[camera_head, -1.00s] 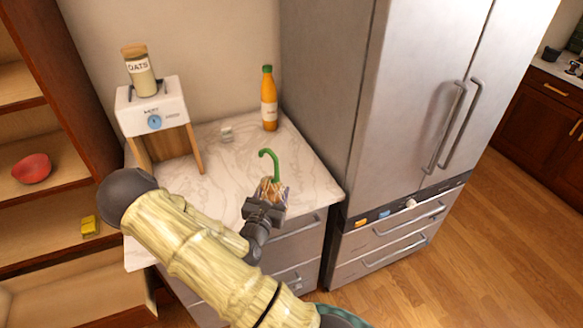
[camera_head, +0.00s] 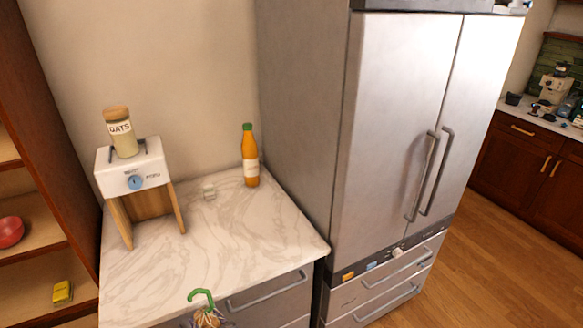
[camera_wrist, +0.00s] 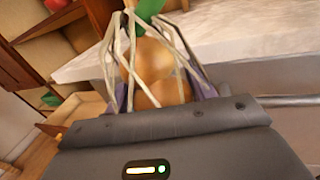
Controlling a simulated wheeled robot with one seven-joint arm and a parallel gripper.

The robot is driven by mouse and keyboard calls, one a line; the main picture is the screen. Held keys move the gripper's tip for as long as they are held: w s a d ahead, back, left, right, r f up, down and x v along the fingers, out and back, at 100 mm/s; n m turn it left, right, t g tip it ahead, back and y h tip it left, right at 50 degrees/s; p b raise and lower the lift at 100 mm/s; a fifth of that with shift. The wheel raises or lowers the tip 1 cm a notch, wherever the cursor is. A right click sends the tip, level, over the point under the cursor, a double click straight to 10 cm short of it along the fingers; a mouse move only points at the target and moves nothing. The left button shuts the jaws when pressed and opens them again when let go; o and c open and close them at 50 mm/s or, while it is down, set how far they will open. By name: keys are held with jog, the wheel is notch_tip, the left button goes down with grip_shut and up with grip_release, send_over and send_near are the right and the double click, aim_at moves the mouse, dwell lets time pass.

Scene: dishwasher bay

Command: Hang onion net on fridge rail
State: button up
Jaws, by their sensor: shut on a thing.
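The onion net (camera_wrist: 150,62) has pale strands around brown onions and a green hook. In the wrist view my gripper (camera_wrist: 165,105) is shut on it; the fingertips are mostly hidden behind the gripper body. In the head view the net's green hook (camera_head: 203,297) shows at the bottom edge, in front of the counter's front edge, with the net cut off below it. The steel fridge (camera_head: 395,120) stands right of the counter. A dark strip (camera_head: 395,258) crosses it between the doors and drawers, with small coloured items and a white knob. I cannot tell which part is the rail.
Fridge door handles (camera_head: 428,175) stick out. Wooden floor (camera_head: 480,255) is clear right of the fridge.

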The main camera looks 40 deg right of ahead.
notch_tip(320, 180, down, 10)
jog(key=b, duration=1)
jog(key=shift+r, duration=0.1)
